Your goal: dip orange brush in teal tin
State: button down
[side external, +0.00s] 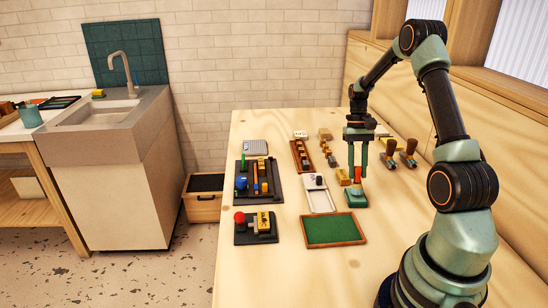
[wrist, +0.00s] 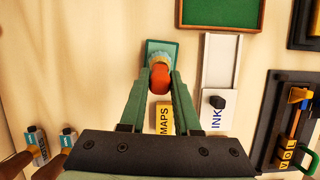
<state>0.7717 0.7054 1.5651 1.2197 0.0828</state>
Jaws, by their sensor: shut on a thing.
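My gripper (side external: 357,178) points straight down over the table, shut on the orange brush (side external: 358,173). In the wrist view the orange brush (wrist: 160,78) stands between the two green fingers (wrist: 160,85), seen nearly end-on. The teal tin (side external: 356,199) is on the table directly beneath the brush. In the wrist view the tin (wrist: 150,46) shows as a teal rectangle behind the brush, with a pale blue rounded part at the brush's far end. The brush's lower end is hidden, so I cannot tell whether it is inside the tin or just above it.
A yellow MAPS block (wrist: 164,117) and a white INK tray (wrist: 216,75) lie close beside the tin. A green wood-rimmed tray (side external: 335,230) lies in front. Dark trays (side external: 258,182) stand further left. Two wooden-handled tools (side external: 409,152) lie behind at right.

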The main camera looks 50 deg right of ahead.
jog(key=shift+r, duration=3.5)
jog(key=w+a+r+n+h, duration=0.1)
jog(key=a+n, duration=0.2)
jog(key=a, duration=0.6)
jog(key=w+a+r+n+h, duration=0.1)
jog(key=w+a+r+n, duration=0.1)
jog(key=a, duration=0.7)
jog(key=w+a+r+n+g, duration=0.1)
jog(key=a+n, duration=0.3)
jog(key=a, duration=0.6)
jog(key=shift+w+r+n+h, duration=0.3)
jog(key=shift+n+h, duration=0.1)
